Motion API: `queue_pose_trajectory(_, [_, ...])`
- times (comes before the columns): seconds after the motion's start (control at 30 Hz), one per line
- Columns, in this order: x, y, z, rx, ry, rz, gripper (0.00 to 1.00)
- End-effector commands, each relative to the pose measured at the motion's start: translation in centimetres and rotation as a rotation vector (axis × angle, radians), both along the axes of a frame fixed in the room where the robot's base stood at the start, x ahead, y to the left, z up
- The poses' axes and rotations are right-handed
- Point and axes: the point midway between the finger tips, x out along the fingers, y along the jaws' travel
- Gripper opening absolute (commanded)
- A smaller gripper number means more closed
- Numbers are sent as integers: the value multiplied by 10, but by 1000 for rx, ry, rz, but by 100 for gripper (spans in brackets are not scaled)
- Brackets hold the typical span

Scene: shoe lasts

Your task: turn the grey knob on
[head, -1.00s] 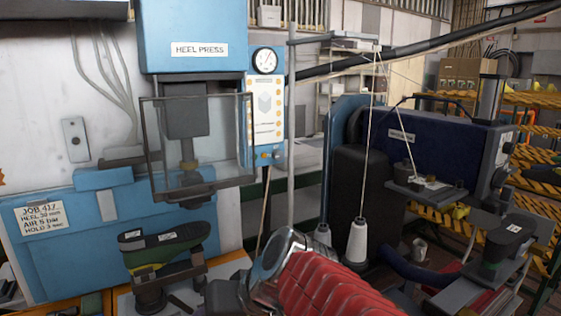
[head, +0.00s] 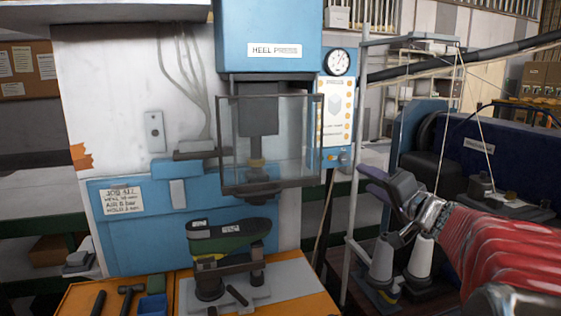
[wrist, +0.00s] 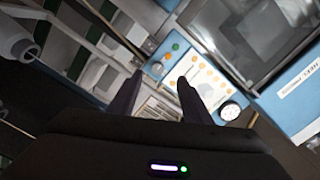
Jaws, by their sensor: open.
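In the wrist view this lower end (wrist: 166,57) shows a green spot and an orange one, too small to tell which is a knob. My gripper (head: 366,182) is open and empty, below and right of the panel in the head view. In the wrist view the gripper's two dark fingers (wrist: 160,80) are apart, with the panel beyond their tips. I see no contact.
The heel press (head: 268,40) has a clear guard (head: 235,140) left of the panel. A grey upright post (head: 357,130) stands close to my gripper. White thread cones (head: 382,260) stand below my arm, with thin threads rising. A green shoe last (head: 230,238) sits under the press.

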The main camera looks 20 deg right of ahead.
Motion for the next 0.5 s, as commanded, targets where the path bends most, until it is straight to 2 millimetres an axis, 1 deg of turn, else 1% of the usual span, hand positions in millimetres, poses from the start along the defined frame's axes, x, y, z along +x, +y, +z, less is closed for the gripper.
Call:
queue_pose_trajectory(0.03, [-1, -11, 1, 5, -12, -21, 44])
queue_pose_trajectory(0.13, [-2, -19, 5, 7, -27, -38, 44])
queue_pose_trajectory(0.5, [0, -18, 5, 7, -27, -36, 44])
